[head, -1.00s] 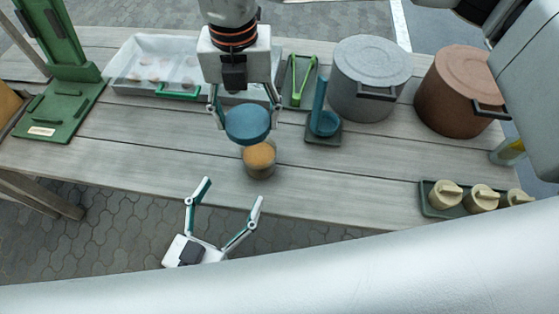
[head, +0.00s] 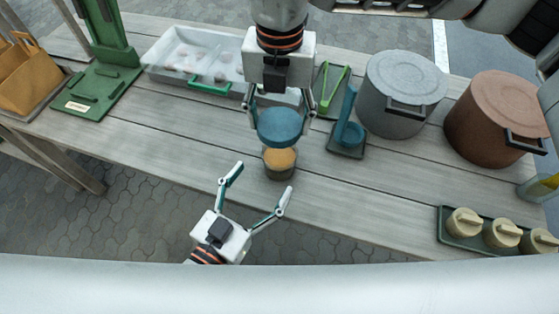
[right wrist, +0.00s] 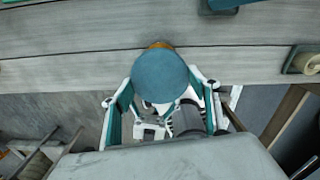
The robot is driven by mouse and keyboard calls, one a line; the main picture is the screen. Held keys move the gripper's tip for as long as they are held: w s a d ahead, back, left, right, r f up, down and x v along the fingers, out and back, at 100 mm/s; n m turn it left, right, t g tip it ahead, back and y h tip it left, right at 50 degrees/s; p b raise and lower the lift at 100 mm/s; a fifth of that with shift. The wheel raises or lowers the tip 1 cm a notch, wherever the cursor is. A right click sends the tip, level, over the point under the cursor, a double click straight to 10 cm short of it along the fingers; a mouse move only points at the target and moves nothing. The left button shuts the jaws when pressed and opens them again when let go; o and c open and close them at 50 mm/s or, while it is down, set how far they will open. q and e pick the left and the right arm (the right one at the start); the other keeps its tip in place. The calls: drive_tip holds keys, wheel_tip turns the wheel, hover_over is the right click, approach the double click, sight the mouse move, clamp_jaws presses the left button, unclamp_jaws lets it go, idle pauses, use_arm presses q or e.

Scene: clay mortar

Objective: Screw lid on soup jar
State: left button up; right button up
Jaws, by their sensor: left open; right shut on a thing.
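The soup jar (head: 280,168) stands upright near the table's front edge, with orange-brown soup at its open top. My right gripper (head: 280,121) is shut on the round blue lid (head: 280,129) and holds it flat above the jar, apparently apart from it. In the right wrist view the lid (right wrist: 160,76) hides most of the jar, leaving only an orange-brown sliver (right wrist: 160,44) of it. My left gripper (head: 262,179) is open and empty in front of the jar, its fingers pointing towards it.
A blue ladle on its stand (head: 346,138), a grey pot (head: 402,82) and a brown pot (head: 496,108) stand to the right. A white tray (head: 178,55) and green stand (head: 98,92) are at the left. A green tray (head: 452,241) with cream lidded jars sits front right.

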use_arm(q)
hover_over(279, 156)
drive_tip(key=s, duration=0.3)
drive_tip(key=shift+s+f, duration=0.15)
drive_tip(key=shift+f, duration=0.05)
drive_tip(key=shift+c, duration=0.4)
drive_tip(key=c, duration=1.6)
drive_tip(key=shift+c, duration=0.2)
use_arm(e)
drive_tip(key=shift+f, duration=2.5)
drive_tip(key=shift+f, duration=0.9)
drive_tip(key=shift+f, duration=0.55)
